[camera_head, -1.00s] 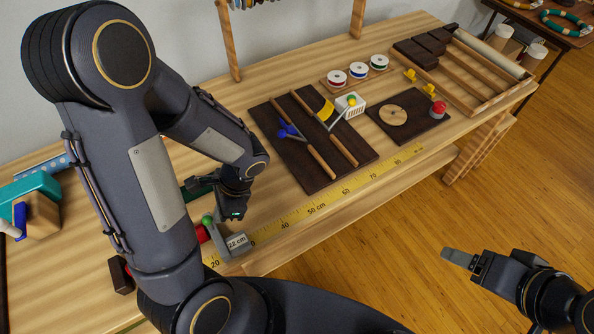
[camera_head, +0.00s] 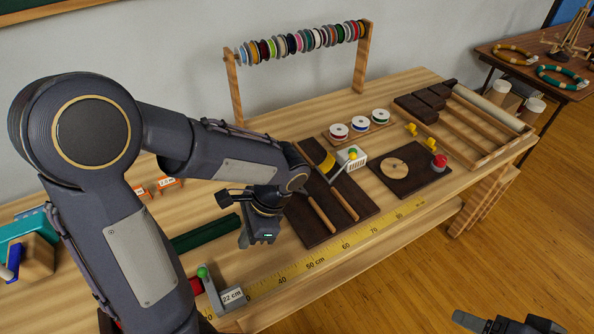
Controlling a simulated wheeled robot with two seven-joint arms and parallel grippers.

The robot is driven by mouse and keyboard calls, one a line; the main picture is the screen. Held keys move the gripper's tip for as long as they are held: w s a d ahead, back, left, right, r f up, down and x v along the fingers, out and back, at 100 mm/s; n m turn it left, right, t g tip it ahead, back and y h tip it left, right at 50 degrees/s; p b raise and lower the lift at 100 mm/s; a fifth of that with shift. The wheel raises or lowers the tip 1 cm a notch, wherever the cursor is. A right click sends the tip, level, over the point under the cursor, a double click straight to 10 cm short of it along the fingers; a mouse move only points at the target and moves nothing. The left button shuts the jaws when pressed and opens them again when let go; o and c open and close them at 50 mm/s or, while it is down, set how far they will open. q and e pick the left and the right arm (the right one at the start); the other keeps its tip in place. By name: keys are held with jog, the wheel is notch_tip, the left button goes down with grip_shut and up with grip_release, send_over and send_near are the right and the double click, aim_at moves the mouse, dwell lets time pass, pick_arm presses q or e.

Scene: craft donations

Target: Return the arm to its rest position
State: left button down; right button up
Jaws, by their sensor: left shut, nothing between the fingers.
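My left arm (camera_head: 140,255) comes in from the left and bends over the workbench. My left gripper (camera_head: 246,240) is shut and empty, pointing down above the bench, between a dark green block (camera_head: 205,234) and a dark board (camera_head: 300,222). It is apart from the grey stop marked 22 cm (camera_head: 232,296). My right gripper (camera_head: 470,320) shows only in part at the bottom right edge, over the floor. Its jaw opening cannot be made out.
A yellow ruler (camera_head: 345,254) runs along the bench's front edge. A rack of spools (camera_head: 300,42) stands at the back. Open floor lies in front.

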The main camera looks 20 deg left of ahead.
pick_arm(q)
jog(key=s+d+r+n+t+h, duration=0.3)
jog(key=s+r+n+t+h, duration=0.4)
jog(key=n, duration=0.5)
jog(key=shift+d+r+t+h, duration=0.15)
jog(key=shift+r+t+h, duration=0.25)
jog(key=shift+r+t, duration=0.55)
